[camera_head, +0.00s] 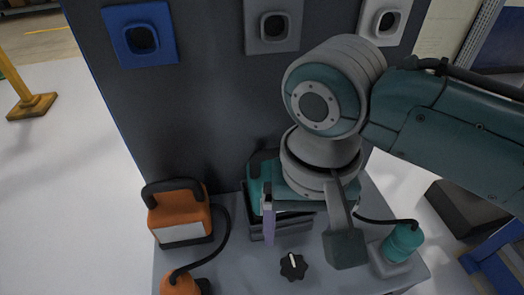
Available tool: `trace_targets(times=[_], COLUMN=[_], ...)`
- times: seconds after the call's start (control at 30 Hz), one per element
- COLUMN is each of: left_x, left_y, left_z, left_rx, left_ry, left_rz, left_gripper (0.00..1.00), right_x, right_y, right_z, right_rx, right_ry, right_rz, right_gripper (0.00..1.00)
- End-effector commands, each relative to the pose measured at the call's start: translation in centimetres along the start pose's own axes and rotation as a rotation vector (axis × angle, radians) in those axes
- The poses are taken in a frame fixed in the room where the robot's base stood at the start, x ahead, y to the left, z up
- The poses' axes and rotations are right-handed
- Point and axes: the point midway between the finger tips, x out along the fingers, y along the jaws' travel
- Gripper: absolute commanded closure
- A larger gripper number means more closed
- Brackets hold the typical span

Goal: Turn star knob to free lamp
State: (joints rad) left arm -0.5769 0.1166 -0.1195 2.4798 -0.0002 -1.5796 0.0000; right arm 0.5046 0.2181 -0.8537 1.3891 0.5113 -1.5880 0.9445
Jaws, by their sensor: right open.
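A black star knob (293,267) with a white pointer mark is on the grey bench top near the front. Just behind it, a teal lamp (256,182) sits in a dark holder (249,222), largely hidden by my right gripper. An orange lamp (180,217) with a dark handle and pale front stands at the left. My right gripper (306,244) is open above the bench, its fingers pointing down, one to each side of the knob in the picture. It looks above and behind the knob; contact does not show. My left gripper is out of view.
A dark upright panel (205,105) behind the bench carries blue (141,35), grey (273,26) and white (386,20) square frames. Cables run to an orange plug (180,286) and a teal plug (404,242). A yellow post (20,85) stands on the floor at left.

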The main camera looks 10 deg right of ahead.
Motion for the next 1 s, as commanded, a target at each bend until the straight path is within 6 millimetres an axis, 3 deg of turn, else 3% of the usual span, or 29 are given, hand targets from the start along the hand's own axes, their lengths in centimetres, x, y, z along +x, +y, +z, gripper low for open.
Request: trace_targets(times=[0.17,0.5,0.7,0.97,1.0], left_x=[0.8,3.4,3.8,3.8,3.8], left_y=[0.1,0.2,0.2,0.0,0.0], left_z=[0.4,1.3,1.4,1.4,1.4], left_rx=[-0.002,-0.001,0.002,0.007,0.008], left_ry=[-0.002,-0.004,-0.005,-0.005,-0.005], left_rz=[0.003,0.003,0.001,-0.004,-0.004], left_gripper=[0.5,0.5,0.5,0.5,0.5], right_x=[2.2,8.5,9.7,9.7,9.7], right_y=[0.1,0.0,0.0,0.0,0.0], right_z=[0.0,0.0,0.0,0.0,0.0], right_rx=[0.002,0.0,0.0,-0.001,-0.001], right_ry=[-0.003,-0.002,0.0,0.0,0.0], right_rz=[0.004,0.002,0.002,0.001,0.001], right_gripper=[0.14,0.14,0.14,0.14,0.18])
